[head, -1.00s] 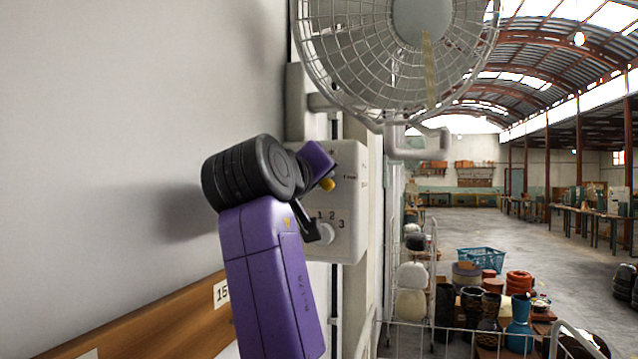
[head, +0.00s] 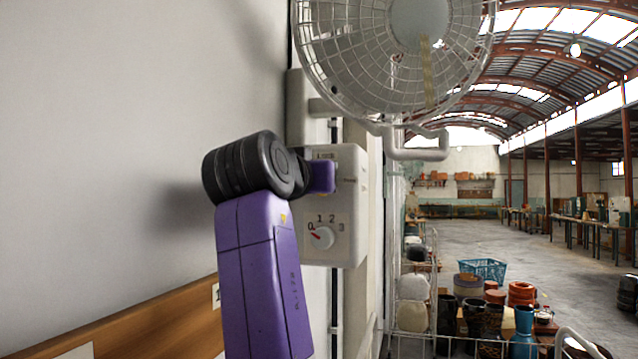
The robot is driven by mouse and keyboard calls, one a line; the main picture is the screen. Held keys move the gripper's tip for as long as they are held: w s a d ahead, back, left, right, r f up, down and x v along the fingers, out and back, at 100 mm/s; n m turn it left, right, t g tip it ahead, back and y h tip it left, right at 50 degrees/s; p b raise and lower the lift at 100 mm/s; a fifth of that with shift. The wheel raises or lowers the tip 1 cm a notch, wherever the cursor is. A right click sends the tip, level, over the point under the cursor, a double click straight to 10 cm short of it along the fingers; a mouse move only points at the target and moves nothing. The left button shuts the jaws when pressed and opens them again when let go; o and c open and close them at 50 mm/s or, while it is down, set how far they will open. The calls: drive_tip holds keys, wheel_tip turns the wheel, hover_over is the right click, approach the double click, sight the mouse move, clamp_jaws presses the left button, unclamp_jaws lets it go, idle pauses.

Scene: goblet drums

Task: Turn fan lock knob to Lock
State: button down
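The white fan control box (head: 348,215) is on the wall below the fan. Its upper face bears a small label that seems to read Lock. On its lower face a white dial knob (head: 322,237) with a red mark sits among the numbers 0, 1, 2 and 3, the mark near 0. My purple wrist part covers the area between label and dial, so the yellow knob there is hidden and its setting cannot be read. My gripper's fingers are hidden behind my own arm, so I cannot see whether they touch anything.
The white wire-cage fan (head: 395,60) hangs just above the box, with a white bracket handle (head: 418,150) below it. A wooden rail (head: 150,318) runs along the wall. A wire rack (head: 445,338) with drums and a blue basket (head: 482,269) stand at the right, beyond the wall's edge.

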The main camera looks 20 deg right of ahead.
drive_tip(key=shift+f, duration=0.1)
idle(0.4)
drive_tip(key=c, duration=1.3)
unclamp_jaws()
drive_tip(key=shift+s, duration=0.1)
drive_tip(key=shift+b+v, duration=1.4)
drive_tip(key=shift+v, duration=2.5)
